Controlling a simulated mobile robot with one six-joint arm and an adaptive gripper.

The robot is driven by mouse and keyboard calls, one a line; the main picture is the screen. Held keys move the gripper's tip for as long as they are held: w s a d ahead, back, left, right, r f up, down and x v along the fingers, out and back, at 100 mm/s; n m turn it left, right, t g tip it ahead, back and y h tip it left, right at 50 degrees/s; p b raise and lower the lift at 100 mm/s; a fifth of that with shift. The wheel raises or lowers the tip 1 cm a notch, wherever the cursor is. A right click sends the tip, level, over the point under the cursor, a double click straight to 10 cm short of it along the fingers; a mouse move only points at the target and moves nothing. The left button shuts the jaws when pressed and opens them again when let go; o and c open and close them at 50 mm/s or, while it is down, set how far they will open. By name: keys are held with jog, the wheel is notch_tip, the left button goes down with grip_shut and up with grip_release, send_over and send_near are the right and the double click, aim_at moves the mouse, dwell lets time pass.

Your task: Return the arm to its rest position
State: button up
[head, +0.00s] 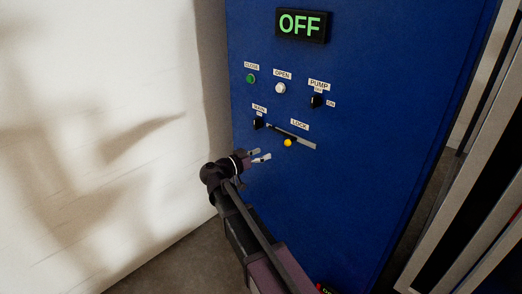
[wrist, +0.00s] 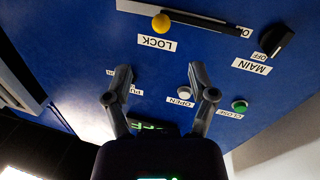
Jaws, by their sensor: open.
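My gripper (head: 261,154) is in front of the blue panel (head: 345,190), below and left of the yellow LOCK knob (head: 288,142). Its two fingers are apart with nothing between them. The wrist view shows the open fingers (wrist: 158,70) with the panel upside down behind them. The yellow knob (wrist: 161,23) lies beyond the fingertips there, with a visible gap. My arm reaches up from the bottom of the head view, bent at the wrist.
The panel bears a display (head: 301,25) reading OFF, a green CLOSE button (head: 251,78), a white OPEN button (head: 280,88), a black PUMP switch (head: 316,101) and a black MAIN switch (head: 258,123). A pale wall (head: 110,110) stands left; open floor lies below it.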

jog(key=s+d+f+n+g+y, duration=0.3)
jog(key=s+d+f+g+y, duration=0.25)
jog(key=s+d+f, duration=0.5)
jog(key=s+d+f+n+g+y, duration=0.2)
jog(key=s+f+n+g+y, duration=0.2)
jog(key=s+f+n+y, duration=0.5)
notch_tip(320, 180, up, 20)
jog(key=s+m+p, duration=0.2)
jog(key=p, duration=1.7)
jog(key=shift+s+r+m+y, duration=0.2)
jog(key=shift+s+m+y, duration=0.1)
jog(key=shift+s+y, duration=0.1)
jog(key=shift+c, duration=0.2)
dwell(1.5)
